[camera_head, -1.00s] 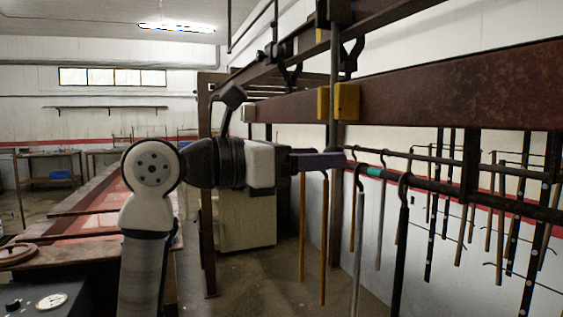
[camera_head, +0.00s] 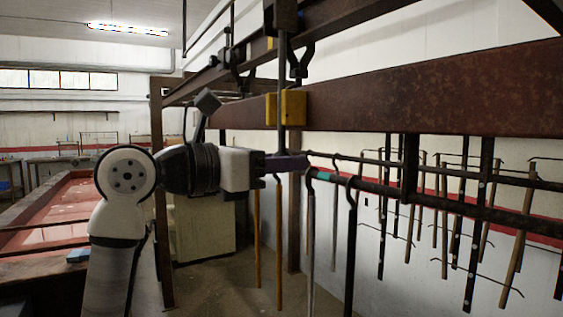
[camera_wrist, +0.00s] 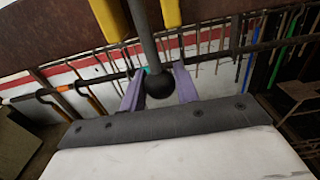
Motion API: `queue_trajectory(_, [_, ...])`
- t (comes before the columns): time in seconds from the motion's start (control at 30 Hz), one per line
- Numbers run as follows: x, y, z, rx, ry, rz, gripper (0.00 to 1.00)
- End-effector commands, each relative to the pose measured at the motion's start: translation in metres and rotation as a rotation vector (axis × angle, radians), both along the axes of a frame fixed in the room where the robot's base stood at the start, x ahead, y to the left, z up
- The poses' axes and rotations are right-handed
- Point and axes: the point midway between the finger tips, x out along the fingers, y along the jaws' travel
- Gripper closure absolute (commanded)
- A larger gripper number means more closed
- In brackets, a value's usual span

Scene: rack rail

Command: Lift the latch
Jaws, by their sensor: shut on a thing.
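The latch is a grey upright rod (camera_head: 283,85) that runs down past yellow blocks (camera_head: 293,107) on a rusty brown beam. In the wrist view the rod (camera_wrist: 147,40) passes between two yellow pieces and ends in a black ball knob (camera_wrist: 160,82). My gripper (camera_head: 288,163) reaches in from the left at the rod's lower end. In the wrist view its purple fingers (camera_wrist: 158,90) stand on both sides of the knob, shut on it. The exact contact is partly hidden in the head view.
The brown beam (camera_head: 430,90) crosses above and right of my gripper. A dark rail (camera_head: 430,200) with hanging tools runs just below it to the right. Orange-brown rods (camera_head: 279,250) hang under my gripper. A red-topped table (camera_head: 60,205) stands left.

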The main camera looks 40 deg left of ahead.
Motion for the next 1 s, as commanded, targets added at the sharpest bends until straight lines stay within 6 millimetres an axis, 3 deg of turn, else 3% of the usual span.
queue_trajectory(0.47, [-0.004,0.002,0.001,0.000,0.000,0.001,0.82])
queue_trajectory(1.0, [-0.042,0.018,0.006,-0.002,-0.001,0.001,0.82])
